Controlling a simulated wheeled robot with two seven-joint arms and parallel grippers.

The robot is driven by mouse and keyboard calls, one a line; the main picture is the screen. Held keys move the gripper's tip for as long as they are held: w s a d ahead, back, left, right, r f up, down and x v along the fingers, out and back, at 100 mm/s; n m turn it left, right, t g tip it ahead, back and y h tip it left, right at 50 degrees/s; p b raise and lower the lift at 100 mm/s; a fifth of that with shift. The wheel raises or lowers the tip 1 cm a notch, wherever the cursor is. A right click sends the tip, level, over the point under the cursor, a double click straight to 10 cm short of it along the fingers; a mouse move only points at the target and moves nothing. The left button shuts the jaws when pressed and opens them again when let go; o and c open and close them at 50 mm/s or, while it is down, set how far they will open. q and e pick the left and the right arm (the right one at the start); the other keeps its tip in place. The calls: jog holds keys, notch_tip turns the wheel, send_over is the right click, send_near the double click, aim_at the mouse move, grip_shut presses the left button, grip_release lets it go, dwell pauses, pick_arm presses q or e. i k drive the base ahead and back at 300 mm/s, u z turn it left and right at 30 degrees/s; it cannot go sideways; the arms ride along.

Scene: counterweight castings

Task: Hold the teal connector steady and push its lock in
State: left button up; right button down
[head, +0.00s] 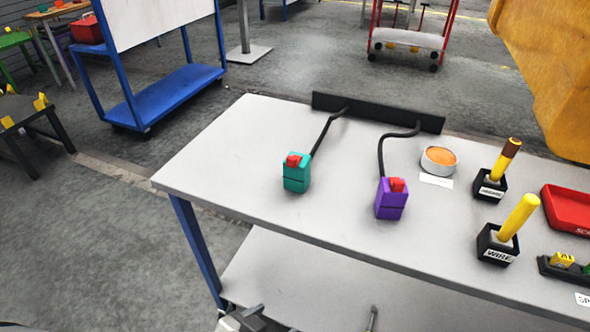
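The teal connector (297,181) stands on the grey table (220,165) near its left part. Its red lock (293,160) shows at the top and stands proud of the body. A black cable (325,133) runs from it to a dark bar (375,112) at the table's back. My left gripper (242,320) seems to show only in part at the bottom edge, below and in front of the table, apart from the connector. A thin grey piece (372,319) at the bottom may be part of my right gripper. Neither touches the connector.
A purple connector (391,207) with a red lock stands to the right, also cabled. Further right are a round orange-topped tin (438,160), two yellow-handled tools in black holders (497,247) and a red tray (568,208). The table's left part is clear.

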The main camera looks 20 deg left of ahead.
aim_at(293, 161)
jog(key=k, duration=0.5)
jog(key=u, duration=1.8)
jog(key=i, duration=0.85)
jog(key=z, duration=1.85)
jog(key=k, duration=0.5)
jog(key=u, duration=0.05)
jog(key=i, duration=0.5)
